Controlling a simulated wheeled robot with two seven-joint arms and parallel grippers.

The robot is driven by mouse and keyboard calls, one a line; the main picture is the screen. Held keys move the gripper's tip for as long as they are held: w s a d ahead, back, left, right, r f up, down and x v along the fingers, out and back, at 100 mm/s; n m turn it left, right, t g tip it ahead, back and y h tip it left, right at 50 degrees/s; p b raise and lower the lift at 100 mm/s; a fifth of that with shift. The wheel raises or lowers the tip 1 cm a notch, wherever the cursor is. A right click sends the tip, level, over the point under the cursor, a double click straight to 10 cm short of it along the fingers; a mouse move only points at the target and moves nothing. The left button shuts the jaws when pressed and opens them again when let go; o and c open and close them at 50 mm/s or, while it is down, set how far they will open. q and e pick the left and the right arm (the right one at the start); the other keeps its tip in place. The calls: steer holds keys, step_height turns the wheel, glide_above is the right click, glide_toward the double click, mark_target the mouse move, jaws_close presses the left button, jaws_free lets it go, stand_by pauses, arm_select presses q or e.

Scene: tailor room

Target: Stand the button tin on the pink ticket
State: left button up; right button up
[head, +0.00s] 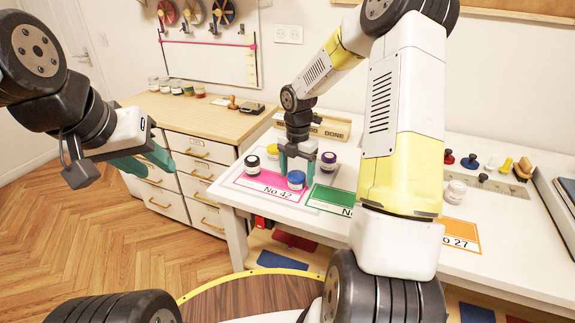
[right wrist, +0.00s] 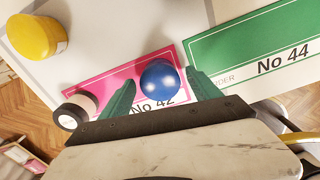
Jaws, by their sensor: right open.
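The pink ticket (head: 258,190), marked No 42, lies flat near the left end of the white table. A round tin with a blue lid (head: 296,180) is at its right part, and looks upright on it in the right wrist view (right wrist: 160,78). My right gripper (head: 297,168) is open, its green fingers on either side of the blue-lidded tin with gaps showing in the right wrist view. The ticket also shows there (right wrist: 100,88), partly hidden by the fingers. My left gripper (head: 150,165) hangs at the left, away from the table; its finger gap is unclear.
A yellow-lidded tin (head: 272,151) stands behind, and a purple-lidded tin (head: 328,161) to the right. A green ticket (head: 325,199) lies beside the pink one. My right arm hides the table's middle.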

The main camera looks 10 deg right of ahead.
mark_target(297, 175)
steer(key=s+r+m+t, duration=0.1)
steer(key=s+r+m, duration=0.2)
steer(key=r, duration=0.6)
steer(key=s+r+m, duration=0.2)
steer(key=r+m, duration=0.1)
steer(key=r, duration=0.5)
steer(key=s+a+r+m+t+y, duration=0.1)
steer(key=s+r+m+t, duration=0.1)
steer(key=s+m, duration=0.7)
steer(key=s+a+r+m+t+y, duration=0.1)
steer(key=s+r+m+t, duration=0.2)
steer(key=s+m, duration=0.7)
steer(key=shift+s+a+r+m, duration=0.15)
steer(key=shift+r+m, duration=0.75)
steer(key=shift+r, duration=0.2)
